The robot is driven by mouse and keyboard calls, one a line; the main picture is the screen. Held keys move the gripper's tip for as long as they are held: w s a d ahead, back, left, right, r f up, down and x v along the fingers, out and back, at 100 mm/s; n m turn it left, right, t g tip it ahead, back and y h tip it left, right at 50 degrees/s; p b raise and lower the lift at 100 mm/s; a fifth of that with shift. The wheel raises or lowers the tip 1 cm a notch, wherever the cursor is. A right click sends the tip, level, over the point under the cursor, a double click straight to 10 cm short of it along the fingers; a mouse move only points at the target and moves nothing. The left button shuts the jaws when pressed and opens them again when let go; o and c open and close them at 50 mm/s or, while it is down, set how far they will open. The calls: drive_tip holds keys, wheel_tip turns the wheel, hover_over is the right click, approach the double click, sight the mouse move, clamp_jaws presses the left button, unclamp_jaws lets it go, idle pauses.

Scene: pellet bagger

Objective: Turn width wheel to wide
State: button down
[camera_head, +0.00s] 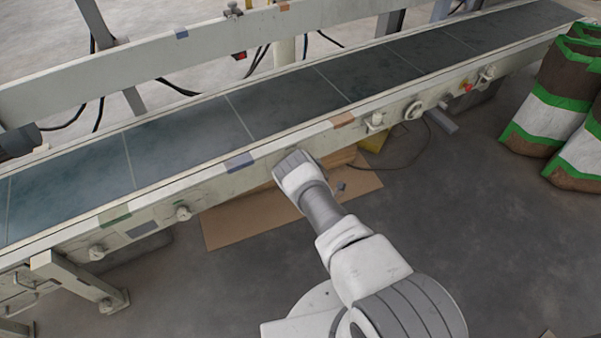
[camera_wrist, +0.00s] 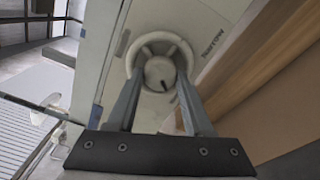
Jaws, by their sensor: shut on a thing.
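The printed word "narrow" (camera_wrist: 213,41) is on the panel to the upper right of the wheel. Any label for wide is not readable. In the head view my arm reaches the conveyor's near side rail, and my wrist hides the wheel and the fingertips.
The long conveyor (camera_head: 190,130) with a dark belt runs diagonally across the head view. Flat cardboard (camera_head: 235,228) lies below. Filled bags (camera_head: 560,110) stand at the right. The floor at lower right is mostly clear.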

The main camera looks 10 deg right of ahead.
drive_tip(key=shift+n, duration=0.8)
drive_tip(key=shift+c, duration=1.5)
unclamp_jaws()
drive_tip(key=shift+s, duration=0.15)
